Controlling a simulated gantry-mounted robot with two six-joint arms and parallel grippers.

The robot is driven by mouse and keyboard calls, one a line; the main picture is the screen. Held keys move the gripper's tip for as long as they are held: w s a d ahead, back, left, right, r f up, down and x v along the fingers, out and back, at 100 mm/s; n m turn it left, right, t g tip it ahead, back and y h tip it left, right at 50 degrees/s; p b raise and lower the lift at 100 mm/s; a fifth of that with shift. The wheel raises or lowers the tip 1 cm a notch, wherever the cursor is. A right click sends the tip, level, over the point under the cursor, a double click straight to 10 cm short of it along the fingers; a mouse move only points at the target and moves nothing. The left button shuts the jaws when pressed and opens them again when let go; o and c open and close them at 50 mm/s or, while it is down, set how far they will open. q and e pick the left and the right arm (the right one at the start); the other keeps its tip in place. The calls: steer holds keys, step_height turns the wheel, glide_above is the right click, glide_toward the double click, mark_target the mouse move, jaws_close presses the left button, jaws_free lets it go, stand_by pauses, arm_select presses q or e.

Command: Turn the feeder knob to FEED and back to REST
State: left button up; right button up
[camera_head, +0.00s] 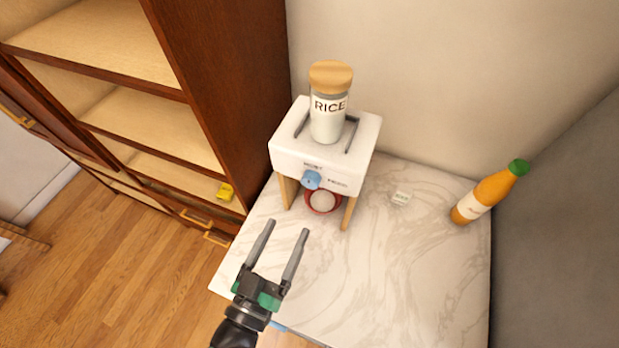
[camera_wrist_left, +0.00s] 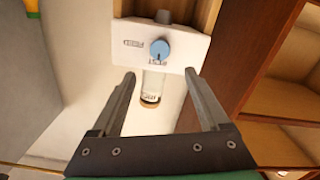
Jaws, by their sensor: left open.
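The feeder (camera_head: 318,165) is a white box on wooden legs, standing on the marble counter, with a rice jar (camera_head: 328,105) on top. Its blue knob (camera_head: 311,180) is on the front face, between a label at its upper side and a FEED label to its right. The knob also shows in the left wrist view (camera_wrist_left: 160,49), beyond the fingertips. A red bowl (camera_head: 323,201) with white contents sits under the feeder. My left gripper (camera_head: 288,226) is open and empty in front of the feeder, apart from the knob. My right gripper is not in view.
A wooden cabinet (camera_head: 225,80) rises at the left, with a yellow object (camera_head: 226,191) on a low shelf. The front counter is clear.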

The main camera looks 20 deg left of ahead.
mark_target(309, 183)
arm_select(q)
steer(key=w, duration=0.3)
steer(key=w+p, duration=0.1)
steer(key=w, duration=0.3)
steer(key=w+p, duration=0.1)
steer(key=w, duration=0.3)
steer(key=shift+w+a, duration=0.15)
steer(key=shift+a, duration=0.15)
jaws_close()
